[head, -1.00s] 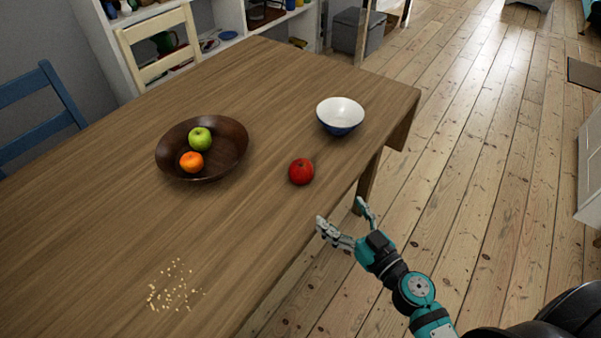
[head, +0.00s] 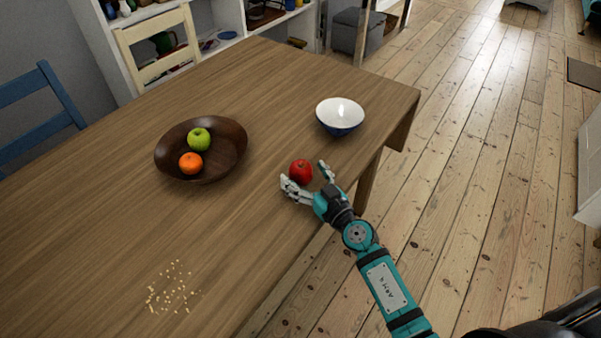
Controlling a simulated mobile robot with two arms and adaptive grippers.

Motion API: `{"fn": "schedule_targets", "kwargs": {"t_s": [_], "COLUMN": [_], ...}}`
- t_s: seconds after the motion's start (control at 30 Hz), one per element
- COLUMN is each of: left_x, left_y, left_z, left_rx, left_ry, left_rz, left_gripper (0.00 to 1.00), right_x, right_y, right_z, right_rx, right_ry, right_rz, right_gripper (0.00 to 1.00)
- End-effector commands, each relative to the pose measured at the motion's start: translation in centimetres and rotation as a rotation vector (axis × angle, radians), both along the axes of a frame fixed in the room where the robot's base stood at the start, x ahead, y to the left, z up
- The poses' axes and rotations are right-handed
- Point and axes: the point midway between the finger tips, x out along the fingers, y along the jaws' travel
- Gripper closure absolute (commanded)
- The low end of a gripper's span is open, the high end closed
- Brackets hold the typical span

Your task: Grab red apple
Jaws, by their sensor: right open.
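The red apple (head: 300,171) sits on the wooden table (head: 240,240) near its right edge. My right gripper (head: 306,178) is open around the apple, with one finger on the apple's left side and the other on its right. I cannot tell whether either finger touches it. The apple's lower part is partly hidden by the gripper. My left gripper is not in view.
A dark wooden bowl (head: 228,160) holding a green apple (head: 199,139) and an orange (head: 190,163) stands to the left. A white and blue bowl (head: 341,115) stands behind the apple to the right. Small crumbs (head: 172,288) lie at the front. Chairs (head: 160,45) stand beyond the table.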

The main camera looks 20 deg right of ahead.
Motion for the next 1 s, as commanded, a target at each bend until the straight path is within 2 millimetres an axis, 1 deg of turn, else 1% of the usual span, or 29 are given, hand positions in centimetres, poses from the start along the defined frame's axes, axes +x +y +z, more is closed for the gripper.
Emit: {"fn": "schedule_targets", "kwargs": {"t_s": [0.07, 0.27, 0.73, 0.77, 1.0], "left_x": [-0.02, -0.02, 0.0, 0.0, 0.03], "left_y": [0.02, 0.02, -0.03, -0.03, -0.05], "left_z": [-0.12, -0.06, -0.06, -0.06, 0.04], "left_rx": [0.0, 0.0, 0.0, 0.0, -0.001], "left_ry": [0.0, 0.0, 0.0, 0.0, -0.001], "left_rz": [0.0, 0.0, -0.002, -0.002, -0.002], "left_gripper": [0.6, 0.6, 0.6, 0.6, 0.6], "right_x": [0.35, 0.34, 0.31, 0.32, 0.33], "right_y": [0.11, 0.1, 0.08, 0.08, 0.08], "right_z": [-0.01, 0.0, -0.01, 0.04, 0.11], "right_rx": [0.0, 0.0, 0.0, 0.0, 0.0], "right_ry": [-0.001, 0.0, 0.0, 0.0, 0.0], "right_rz": [0.0, 0.0, 0.0, 0.0, 0.0], "right_gripper": [0.13, 0.13, 0.75, 0.77, 0.77]}}
